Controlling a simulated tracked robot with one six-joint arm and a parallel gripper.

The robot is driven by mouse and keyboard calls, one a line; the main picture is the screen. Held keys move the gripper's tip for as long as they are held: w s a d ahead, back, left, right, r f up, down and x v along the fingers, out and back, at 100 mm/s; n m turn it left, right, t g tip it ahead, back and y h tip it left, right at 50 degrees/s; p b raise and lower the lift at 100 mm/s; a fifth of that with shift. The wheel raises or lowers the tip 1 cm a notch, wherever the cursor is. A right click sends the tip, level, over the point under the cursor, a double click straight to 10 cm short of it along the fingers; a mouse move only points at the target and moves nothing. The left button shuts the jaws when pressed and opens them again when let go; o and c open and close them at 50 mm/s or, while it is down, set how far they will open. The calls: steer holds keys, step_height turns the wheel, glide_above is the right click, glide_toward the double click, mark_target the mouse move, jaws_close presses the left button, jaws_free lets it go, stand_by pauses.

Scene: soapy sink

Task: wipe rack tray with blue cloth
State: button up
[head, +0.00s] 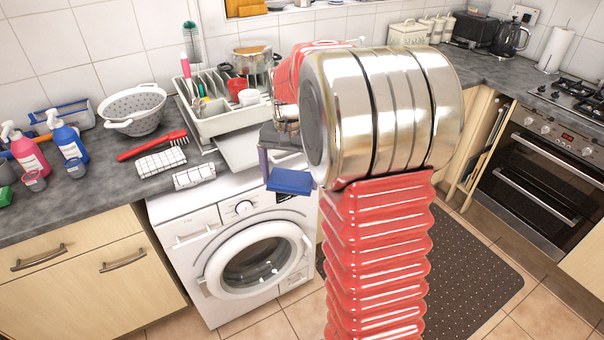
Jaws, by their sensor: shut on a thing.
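The blue cloth (291,181) shows as a small flat blue piece at the lower end of my gripper (282,164). My gripper is shut on it, and my own arm hides much of the right side of the grip. The pale rack tray (238,154) sticks out from under the front of the white dish rack (222,124) on the counter. The cloth is to the right of the tray's visible part and lower in the picture, in front of the washing machine's top edge. I cannot tell whether it touches anything. The tray's right end is hidden behind my gripper.
The dish rack holds utensils, a red cup and a white cup. A steel pot (252,60) is behind it. A red brush (152,145), two checked cloths (160,162), a colander (133,110) and spray bottles (68,137) stand left. A washing machine (245,240) is below.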

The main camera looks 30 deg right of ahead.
steer(key=w+a+f+n, duration=0.3)
steer(key=a+f+n, duration=0.1)
steer(key=a, duration=0.5)
steer(key=w+a+f+n, duration=0.3)
steer(key=a+f+n, duration=0.1)
steer(key=a, duration=0.5)
steer(key=shift+f+n, duration=0.35)
steer(key=shift+n, duration=0.15)
steer(key=shift+a, duration=0.15)
